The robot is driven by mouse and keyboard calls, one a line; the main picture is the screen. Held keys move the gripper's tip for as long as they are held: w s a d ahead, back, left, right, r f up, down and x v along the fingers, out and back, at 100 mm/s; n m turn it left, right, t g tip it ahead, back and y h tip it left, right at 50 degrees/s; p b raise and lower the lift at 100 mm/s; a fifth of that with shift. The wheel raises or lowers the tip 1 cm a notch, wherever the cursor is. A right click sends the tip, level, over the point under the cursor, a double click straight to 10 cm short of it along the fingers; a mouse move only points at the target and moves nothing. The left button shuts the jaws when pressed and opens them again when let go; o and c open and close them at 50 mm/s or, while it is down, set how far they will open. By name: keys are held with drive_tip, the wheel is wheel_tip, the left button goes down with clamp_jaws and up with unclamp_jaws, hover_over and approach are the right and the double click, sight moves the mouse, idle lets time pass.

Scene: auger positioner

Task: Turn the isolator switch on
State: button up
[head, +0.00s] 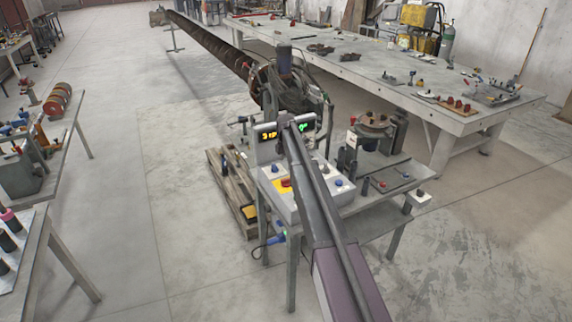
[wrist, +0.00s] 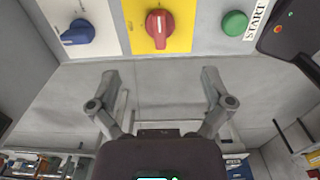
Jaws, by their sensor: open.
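The isolator switch, a red rotary knob (wrist: 159,29) on a yellow plate (wrist: 183,36), is at the top centre of the wrist view. Its grip bar stands roughly upright in that picture; any on or off marks are too small to read. In the head view the red knob (head: 286,183) shows on the sloped grey control box (head: 315,212). My gripper (wrist: 160,78) is open and empty, its two fingers spread below the knob in the wrist view and apart from it. In the head view my arm hides the fingertips.
A blue knob (wrist: 78,32) sits left of the switch and a green START button (wrist: 234,23) sits right of it. A dark rounded thing (wrist: 289,28) with a red button is at the upper right.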

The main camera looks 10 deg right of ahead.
drive_tip(key=shift+r+p, duration=2.45)
drive_tip(key=shift+r, duration=0.35)
drive_tip(key=s+f+m+b, duration=0.3)
drive_tip(key=s+m, duration=0.2)
drive_tip(key=s, duration=0.5)
drive_tip(key=s+f+m+b, duration=0.3)
drive_tip(key=s+m, duration=0.2)
drive_tip(key=s, duration=0.5)
drive_tip(key=s+f+m+b, duration=0.3)
drive_tip(key=s+m, duration=0.1)
drive_tip(key=s, duration=0.7)
drive_tip(key=shift+m, duration=0.4)
drive_tip(key=shift+s, duration=0.1)
drive_tip(key=s+m, duration=0.6)
drive_tip(key=s, duration=0.8)
drive_tip(key=shift+m, duration=0.4)
drive_tip(key=shift+s, duration=0.1)
